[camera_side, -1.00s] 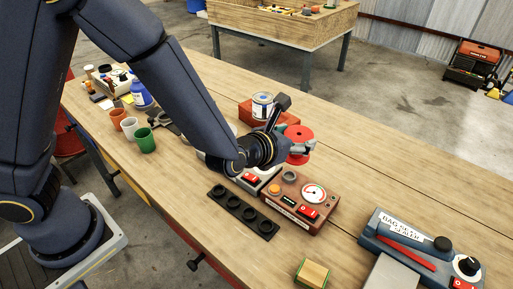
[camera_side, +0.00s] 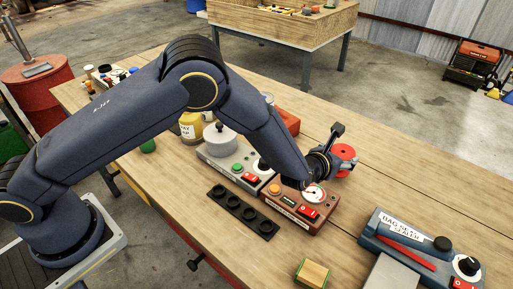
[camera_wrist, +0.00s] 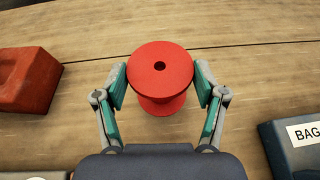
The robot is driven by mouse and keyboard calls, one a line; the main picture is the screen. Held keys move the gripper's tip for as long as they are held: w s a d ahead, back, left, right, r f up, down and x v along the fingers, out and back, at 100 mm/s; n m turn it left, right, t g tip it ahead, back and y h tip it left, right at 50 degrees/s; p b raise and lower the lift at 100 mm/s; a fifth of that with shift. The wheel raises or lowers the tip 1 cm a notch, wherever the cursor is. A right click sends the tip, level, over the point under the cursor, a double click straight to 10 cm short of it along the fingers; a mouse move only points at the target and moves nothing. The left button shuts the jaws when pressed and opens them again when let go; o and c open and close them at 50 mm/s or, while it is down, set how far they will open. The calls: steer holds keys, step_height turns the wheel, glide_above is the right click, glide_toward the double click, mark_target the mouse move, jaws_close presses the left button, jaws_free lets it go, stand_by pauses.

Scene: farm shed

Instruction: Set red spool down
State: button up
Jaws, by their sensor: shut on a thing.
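The red spool (camera_wrist: 160,68) is upright between the two fingers of my gripper (camera_wrist: 160,85) in the wrist view, with a dark hole in its top. The teal finger pads are shut on its sides. In the side view my gripper (camera_side: 345,162) is beyond the brown gauge box, over the wooden bench, with the red spool (camera_side: 344,151) in it. Part of the spool is hidden there by the gripper. I cannot tell whether the spool's bottom touches the bench (camera_side: 400,165).
A brown box with a gauge (camera_side: 301,203) stands in front of my gripper. A blue bag sealer (camera_side: 420,243) is at the right, and a red block (camera_wrist: 27,79) is at the wrist view's left. Bare bench lies to the right and behind the spool.

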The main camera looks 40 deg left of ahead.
steer(key=shift+f, duration=1.35)
steer(key=o, duration=1.2)
steer(key=shift+f, duration=0.15)
steer(key=shift+s, duration=0.1)
